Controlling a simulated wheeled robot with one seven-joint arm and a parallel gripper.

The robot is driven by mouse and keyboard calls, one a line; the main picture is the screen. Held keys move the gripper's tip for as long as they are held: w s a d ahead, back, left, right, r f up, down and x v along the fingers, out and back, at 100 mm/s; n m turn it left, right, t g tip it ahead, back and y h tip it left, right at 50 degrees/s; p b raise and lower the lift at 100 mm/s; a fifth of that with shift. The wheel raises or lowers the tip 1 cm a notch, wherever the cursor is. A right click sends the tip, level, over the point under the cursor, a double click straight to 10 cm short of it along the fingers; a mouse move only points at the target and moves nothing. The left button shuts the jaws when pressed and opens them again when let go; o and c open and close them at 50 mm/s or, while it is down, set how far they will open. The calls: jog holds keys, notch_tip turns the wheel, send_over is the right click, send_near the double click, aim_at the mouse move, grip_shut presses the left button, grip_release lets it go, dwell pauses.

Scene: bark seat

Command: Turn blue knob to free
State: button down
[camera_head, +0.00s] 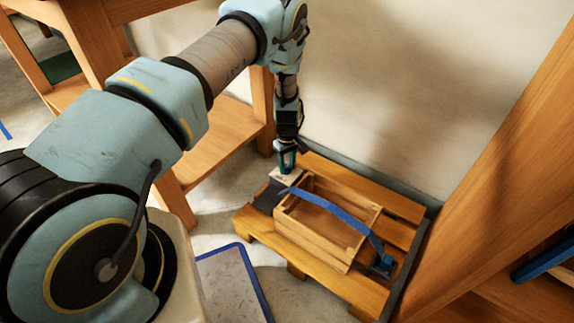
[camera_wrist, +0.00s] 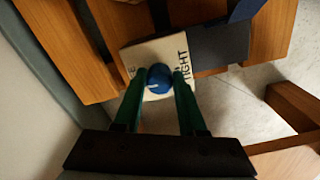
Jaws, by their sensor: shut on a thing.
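The blue knob (camera_wrist: 159,78) sits on a pale plate (camera_wrist: 133,57) with black lettering. "TIGHT" reads on one side of the knob, and a mostly hidden word ending in "E" shows on the other. A light mark shows on the knob's left part. My gripper (camera_wrist: 161,84) is shut on the knob, with one green finger on either side of it. In the head view my gripper (camera_head: 286,160) points down at the plate (camera_head: 287,177) at the pallet's back left corner. The knob is hidden there.
A wooden pallet (camera_head: 265,232) holds an open wooden crate (camera_head: 312,242) with a blue strap (camera_head: 345,216) across it. A dark block (camera_head: 266,198) lies beside the plate. A wall stands behind, a wooden bench at left, and a wooden post (camera_head: 490,170) at right.

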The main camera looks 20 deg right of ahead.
aim_at(287, 166)
jog(key=shift+n, duration=0.4)
jog(key=shift+c, duration=2.3)
grip_release()
notch_tip(287, 166, up, 11)
jog(key=p, duration=0.2)
jog(key=shift+p, duration=0.4)
jog(key=shift+f, duration=0.1)
